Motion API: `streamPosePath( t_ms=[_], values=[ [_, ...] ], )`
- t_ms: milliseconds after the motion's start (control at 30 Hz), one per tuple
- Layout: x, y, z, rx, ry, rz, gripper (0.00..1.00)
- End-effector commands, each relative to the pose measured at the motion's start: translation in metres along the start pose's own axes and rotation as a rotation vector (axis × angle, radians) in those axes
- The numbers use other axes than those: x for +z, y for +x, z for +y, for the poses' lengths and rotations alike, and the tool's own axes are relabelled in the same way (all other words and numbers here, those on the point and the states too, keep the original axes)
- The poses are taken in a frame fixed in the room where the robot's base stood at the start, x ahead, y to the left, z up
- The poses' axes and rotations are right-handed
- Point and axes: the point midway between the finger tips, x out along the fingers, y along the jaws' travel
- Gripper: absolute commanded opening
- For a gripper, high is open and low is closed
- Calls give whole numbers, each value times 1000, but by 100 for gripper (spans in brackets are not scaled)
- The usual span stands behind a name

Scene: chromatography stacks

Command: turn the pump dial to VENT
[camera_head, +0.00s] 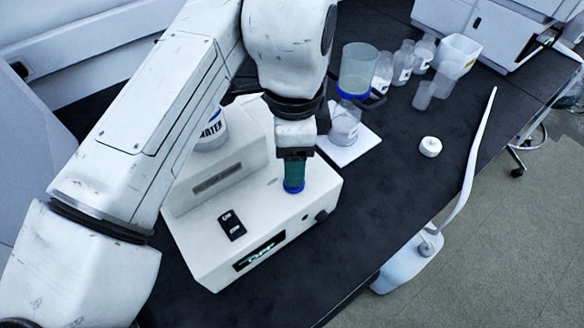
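A white pump unit (190,250) stands on the dark bench, with a small lit display (260,251) on its front; its green text is too small to read. A dark round knob (321,216) sits on the front face near the right corner; its pointer and any VENT mark cannot be made out. My gripper (294,186) points down over the right part of the unit's top, behind and left of this knob. It ends in a green part with a blue tip at or just above the top surface. Its finger gap is not visible, and I cannot tell whether it touches anything.
A black two-button panel (232,225) is on the unit. A bottle labelled WATER (211,132) stands behind my arm. A blue-rimmed vessel (357,70) and a flask (345,122) on a white plate (358,148) are behind right. A white cap (430,147) lies on open bench.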

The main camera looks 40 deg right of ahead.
Motion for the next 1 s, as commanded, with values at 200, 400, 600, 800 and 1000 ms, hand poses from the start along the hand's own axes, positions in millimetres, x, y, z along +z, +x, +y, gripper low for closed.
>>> streamPosePath(
  t_ms=[200, 400, 600, 800, 1000],
  values=[
    [0, 34, 0, 1, -1, 2, 61],
    [0, 46, 0, -1, 0, 1, 61],
    [0, 48, 0, -1, 0, 1, 61],
    [0, 48, 0, -1, 0, 1, 51],
    [0, 48, 0, -1, 0, 1, 31]
  ],
)
